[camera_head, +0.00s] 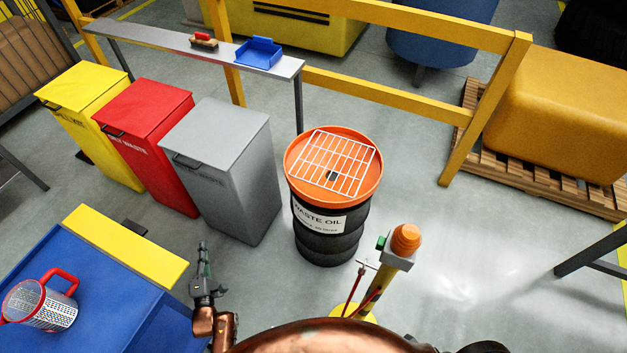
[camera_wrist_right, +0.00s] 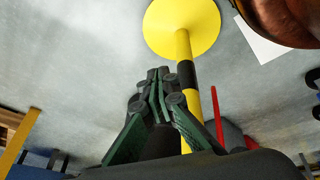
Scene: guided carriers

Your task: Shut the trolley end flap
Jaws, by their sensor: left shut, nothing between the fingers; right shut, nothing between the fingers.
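The trolley (camera_head: 110,310) is at the lower left of the head view, with a blue top. Its yellow end flap (camera_head: 125,246) sticks out from the far end as a broad panel, apparently folded out rather than upright; its exact angle is hard to tell. A dark handle or latch (camera_head: 135,228) shows at the flap's outer edge. My left gripper (camera_head: 203,247) is shut and empty, just right of the flap's right corner and apart from it in the picture. My right gripper (camera_wrist_right: 158,76) shows in the right wrist view, shut and empty, in front of a yellow-and-black post.
Yellow (camera_head: 90,85), red (camera_head: 150,105) and grey (camera_head: 220,135) bins stand beyond the flap. A waste oil drum (camera_head: 325,235) and a post with an orange top (camera_head: 390,262) stand to the right.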

